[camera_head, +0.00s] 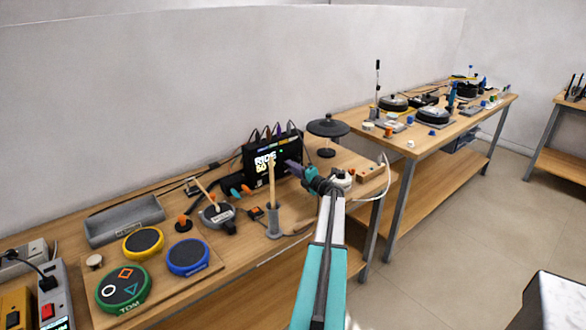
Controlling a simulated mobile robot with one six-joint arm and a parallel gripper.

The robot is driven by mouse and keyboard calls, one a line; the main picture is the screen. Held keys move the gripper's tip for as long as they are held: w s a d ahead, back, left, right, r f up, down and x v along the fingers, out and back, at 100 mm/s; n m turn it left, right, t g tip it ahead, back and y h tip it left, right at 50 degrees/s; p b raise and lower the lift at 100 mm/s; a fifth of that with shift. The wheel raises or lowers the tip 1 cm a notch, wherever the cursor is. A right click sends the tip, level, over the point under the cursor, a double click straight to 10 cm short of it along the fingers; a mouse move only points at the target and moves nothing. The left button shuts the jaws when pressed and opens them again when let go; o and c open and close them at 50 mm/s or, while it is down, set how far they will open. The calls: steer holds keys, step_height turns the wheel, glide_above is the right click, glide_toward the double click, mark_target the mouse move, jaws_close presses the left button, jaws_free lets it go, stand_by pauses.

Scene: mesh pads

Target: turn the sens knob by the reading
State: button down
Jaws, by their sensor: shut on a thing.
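The black drum module (250,163) stands at the back of the near bench, against the wall. Its lit screen (264,160) shows "RIDE" over a number that looks like 60, partly blocked by an upright drumstick. My gripper (291,165) is at the right part of the module's front face, with the arm reaching in from the lower right. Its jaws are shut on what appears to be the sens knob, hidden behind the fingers. I cannot tell the knob's angle.
A drumstick (271,187) stands in a grey holder (273,222) just left of my arm. A black cymbal pad (328,128) is behind the gripper. Green (123,290), blue (188,257) and yellow (143,243) pads lie at left. Cables rise from the module's top.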

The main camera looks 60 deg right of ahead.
steer(key=c, duration=1.5)
jaws_free()
steer(key=shift+c, duration=0.2)
steer(key=shift+s, duration=0.1)
steer(key=shift+b+v, duration=0.7)
steer(key=shift+v, duration=3.05)
steer(key=shift+r, duration=0.15)
